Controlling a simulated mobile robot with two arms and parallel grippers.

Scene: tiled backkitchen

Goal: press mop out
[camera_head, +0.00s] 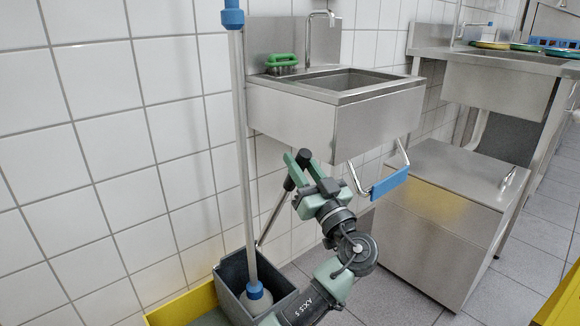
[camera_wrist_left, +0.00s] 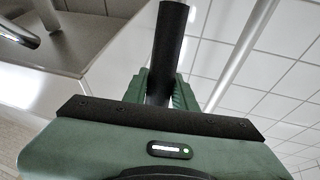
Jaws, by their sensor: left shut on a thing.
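The mop (camera_head: 246,170) has a long grey handle with a blue top. It stands nearly upright with its blue-and-white lower end in the grey wringer (camera_head: 230,280); the mop's bottom is hidden inside. The wringer's metal lever (camera_head: 272,215) slants up to the right and ends in a black grip (camera_head: 304,157). My left gripper (camera_head: 297,165) is shut on this grip, up and right of the wringer. In the left wrist view, the black grip (camera_wrist_left: 168,45) passes between the green fingers (camera_wrist_left: 160,88). My right gripper is in neither view.
A yellow bucket (camera_head: 185,307) is at the wringer's left. A steel sink (camera_head: 335,115) with a blue knee plate (camera_head: 390,184) hangs behind my left gripper. A steel cabinet (camera_head: 430,235) stands at right. The tiled wall is close behind the mop.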

